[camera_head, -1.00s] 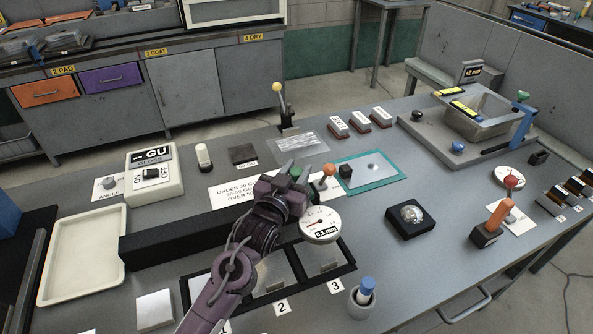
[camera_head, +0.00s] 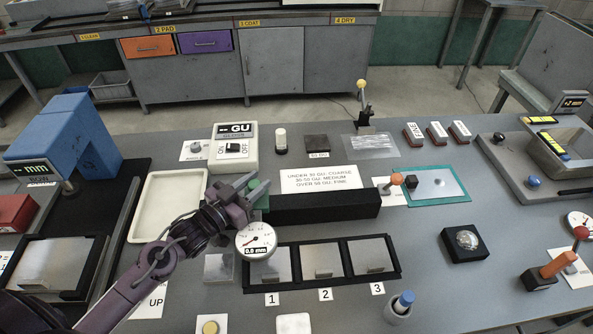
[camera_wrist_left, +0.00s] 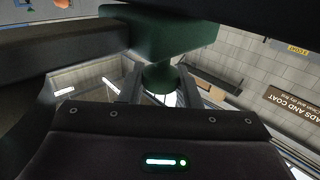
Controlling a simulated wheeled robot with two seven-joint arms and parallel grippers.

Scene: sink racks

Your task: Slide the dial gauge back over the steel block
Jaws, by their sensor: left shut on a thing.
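The dial gauge (camera_head: 256,241) has a round white face reading 0.0 mm and a green block (camera_head: 259,194) behind it at the black rail (camera_head: 325,205). My left gripper (camera_head: 245,190) is shut on this green block, which also shows in the left wrist view (camera_wrist_left: 170,35). The gauge face hangs over the upper left part of panel 1 (camera_head: 270,268). The steel block (camera_head: 219,267), a plain grey square, lies just left of the panel frame and left of the gauge face. The gauge's tip is hidden. My right gripper is out of view.
Panels 2 (camera_head: 322,262) and 3 (camera_head: 370,255) sit in the black frame right of the gauge. A cream tray (camera_head: 168,205) lies left of the rail, partly behind my left arm. The gloss meter (camera_head: 235,147) stands behind.

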